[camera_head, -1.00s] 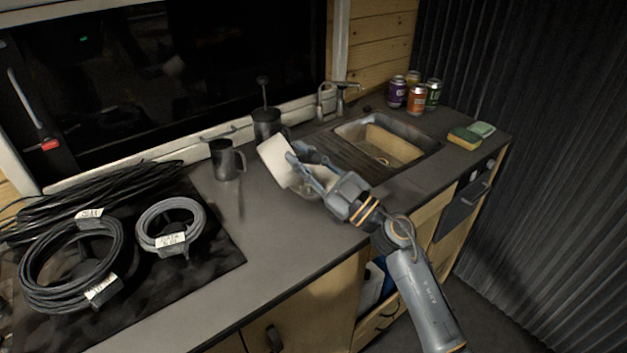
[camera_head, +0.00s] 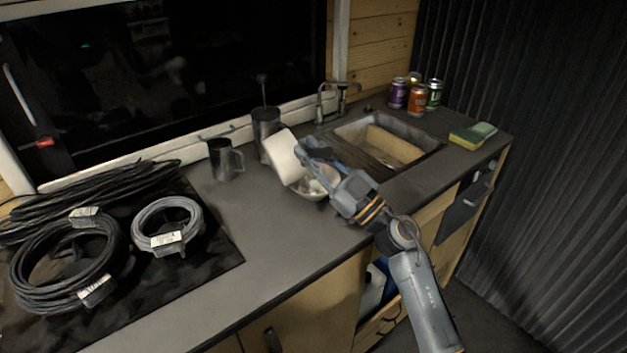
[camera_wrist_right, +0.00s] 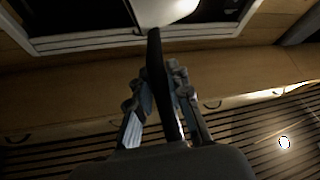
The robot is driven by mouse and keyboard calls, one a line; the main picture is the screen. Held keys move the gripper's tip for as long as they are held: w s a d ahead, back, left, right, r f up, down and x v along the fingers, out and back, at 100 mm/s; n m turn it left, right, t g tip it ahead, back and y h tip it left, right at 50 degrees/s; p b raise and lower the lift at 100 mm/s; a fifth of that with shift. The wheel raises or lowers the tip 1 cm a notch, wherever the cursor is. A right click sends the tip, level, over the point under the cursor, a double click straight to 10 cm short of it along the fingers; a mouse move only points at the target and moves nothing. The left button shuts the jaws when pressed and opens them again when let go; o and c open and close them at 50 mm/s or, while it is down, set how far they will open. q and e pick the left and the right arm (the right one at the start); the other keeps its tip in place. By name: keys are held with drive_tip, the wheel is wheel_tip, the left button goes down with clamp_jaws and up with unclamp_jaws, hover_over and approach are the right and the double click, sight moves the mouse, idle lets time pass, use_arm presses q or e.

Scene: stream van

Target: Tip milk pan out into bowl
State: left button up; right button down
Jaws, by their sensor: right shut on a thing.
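The milk pan (camera_head: 284,157) is a white pan with a dark handle. It is steeply tilted above the counter, left of my right gripper. My right gripper (camera_head: 308,151) is shut on the pan's handle. In the right wrist view the black handle (camera_wrist_right: 156,75) runs between the fingers of the gripper (camera_wrist_right: 160,88) up to the white pan (camera_wrist_right: 165,10). The bowl (camera_head: 313,191) is pale and stands on the counter below the pan and gripper, partly hidden by them. Something whitish shows inside it, but I cannot tell what. My left gripper is not in view.
The sink (camera_head: 425,146), several cans (camera_head: 417,98) and a sponge (camera_head: 470,137) are to the right. Coiled cables (camera_head: 70,262) cover the left side.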

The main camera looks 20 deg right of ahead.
drive_tip(key=d+m+b, duration=0.1)
drive_tip(key=d+m+t+h+b, duration=0.1)
drive_tip(key=shift+w+d+f+m, duration=0.15)
drive_tip(key=shift+d+f+m, duration=0.1)
drive_tip(key=shift+f+m, duration=0.05)
idle(0.6)
drive_tip(key=shift+d+t, duration=0.15)
drive_tip(key=shift+t, duration=0.25)
drive_tip(key=shift+w+d+m+t+h, duration=0.1)
drive_tip(key=shift+d+m+t+h, duration=0.45)
drive_tip(key=shift+m, duration=0.55)
drive_tip(key=shift+d+m+h, duration=0.15)
drive_tip(key=shift+m+h, duration=0.1)
drive_tip(key=shift+m, duration=0.05)
